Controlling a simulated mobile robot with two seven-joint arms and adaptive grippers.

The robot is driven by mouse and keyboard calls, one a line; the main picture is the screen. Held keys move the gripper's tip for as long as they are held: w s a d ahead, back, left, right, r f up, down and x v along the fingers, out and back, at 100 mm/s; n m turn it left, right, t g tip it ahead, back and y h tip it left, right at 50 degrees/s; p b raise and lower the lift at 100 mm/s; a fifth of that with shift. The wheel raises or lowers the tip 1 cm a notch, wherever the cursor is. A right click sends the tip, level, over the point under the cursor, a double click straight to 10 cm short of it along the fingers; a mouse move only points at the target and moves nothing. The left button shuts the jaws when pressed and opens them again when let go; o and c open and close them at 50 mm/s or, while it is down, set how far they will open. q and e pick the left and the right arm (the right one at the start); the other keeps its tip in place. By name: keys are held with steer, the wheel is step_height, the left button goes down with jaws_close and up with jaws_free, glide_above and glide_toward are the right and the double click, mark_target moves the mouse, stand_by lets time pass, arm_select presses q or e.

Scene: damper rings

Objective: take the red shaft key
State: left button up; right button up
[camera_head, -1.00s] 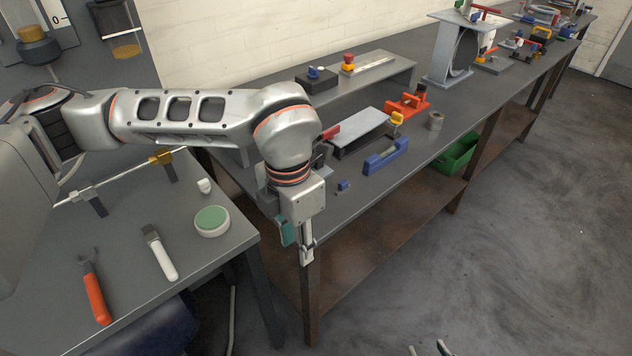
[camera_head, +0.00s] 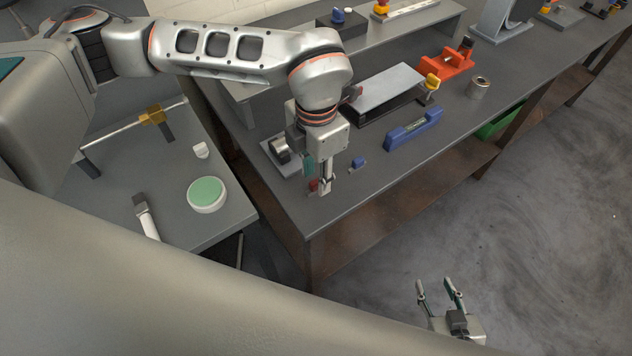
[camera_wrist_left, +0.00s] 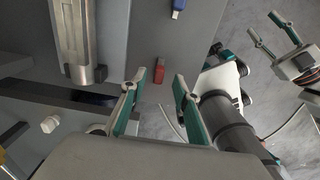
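The red shaft key (camera_wrist_left: 159,71) is a small red block on the grey bench top, near its edge. In the head view the red key (camera_head: 313,186) shows only partly, behind my left gripper (camera_head: 325,190). In the left wrist view my left gripper (camera_wrist_left: 158,82) is open, its fingertips on either side of the line to the red key. I cannot tell whether the fingertips are level with it or still above it. My right gripper (camera_head: 440,287) is open and empty over the floor, away from the bench; it also shows in the left wrist view (camera_wrist_left: 268,32).
A small blue block (camera_head: 357,163) lies near the red key. A silver cylinder (camera_head: 280,152) on a plate stands left of my left gripper. A blue level-like tool (camera_head: 414,130) lies further right. A side table (camera_head: 215,225) holds a green-topped round pad (camera_head: 206,193).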

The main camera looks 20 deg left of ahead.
mark_target(316, 181)
arm_select(q)
steer(key=shift+f, duration=1.55)
steer(key=shift+c, duration=0.5)
jaws_close()
steer(key=shift+w, duration=0.1)
steer(key=shift+r, duration=0.1)
